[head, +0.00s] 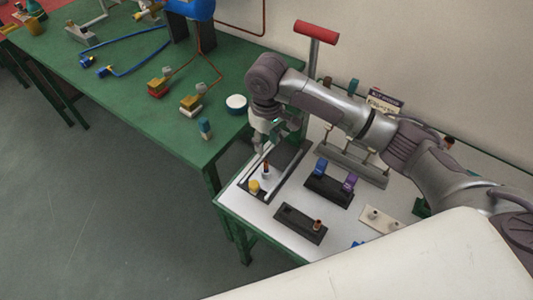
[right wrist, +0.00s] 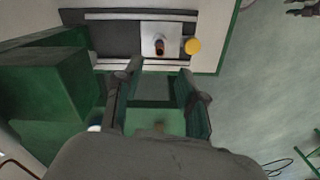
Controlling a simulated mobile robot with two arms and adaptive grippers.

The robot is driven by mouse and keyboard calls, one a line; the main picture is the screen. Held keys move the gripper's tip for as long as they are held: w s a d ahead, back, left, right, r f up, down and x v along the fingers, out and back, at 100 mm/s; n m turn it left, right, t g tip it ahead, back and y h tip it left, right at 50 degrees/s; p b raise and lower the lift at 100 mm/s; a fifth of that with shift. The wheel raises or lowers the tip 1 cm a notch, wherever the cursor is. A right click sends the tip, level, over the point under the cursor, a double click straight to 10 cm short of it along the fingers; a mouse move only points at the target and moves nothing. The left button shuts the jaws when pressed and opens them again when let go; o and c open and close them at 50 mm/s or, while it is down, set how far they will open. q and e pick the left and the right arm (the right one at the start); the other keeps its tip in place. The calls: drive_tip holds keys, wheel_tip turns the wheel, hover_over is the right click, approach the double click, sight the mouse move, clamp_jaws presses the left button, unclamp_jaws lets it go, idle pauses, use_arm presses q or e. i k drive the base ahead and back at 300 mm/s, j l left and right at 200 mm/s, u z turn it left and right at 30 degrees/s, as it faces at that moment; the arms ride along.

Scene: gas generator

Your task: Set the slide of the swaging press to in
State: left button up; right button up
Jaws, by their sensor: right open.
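The swaging press stands at the left end of the white-topped table, its green body (right wrist: 50,95) large in the right wrist view. Its slide is a pale plate (right wrist: 150,38) between two rails, carrying a brown-tipped pin (right wrist: 161,48) and a yellow knob (right wrist: 193,46) at its outer end. In the head view the yellow knob (head: 254,186) sits near the table's left edge. My right gripper (head: 268,146) is open and empty, above the press and apart from the knob; its fingers also show in the right wrist view (right wrist: 158,75). My left gripper is not in view.
A red-topped grey lever (head: 316,32) rises behind my right arm. Black blocks with blue and purple pieces (head: 329,185) and a copper piece (head: 303,224) stand on the white table. A green bench (head: 130,95) with hoses and fittings adjoins at left. Floor is clear in front.

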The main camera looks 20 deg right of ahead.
sight(259, 180)
drive_tip(key=k+j, duration=0.2)
drive_tip(key=k, duration=0.25)
drive_tip(key=k+j, duration=0.2)
drive_tip(key=k, duration=0.3)
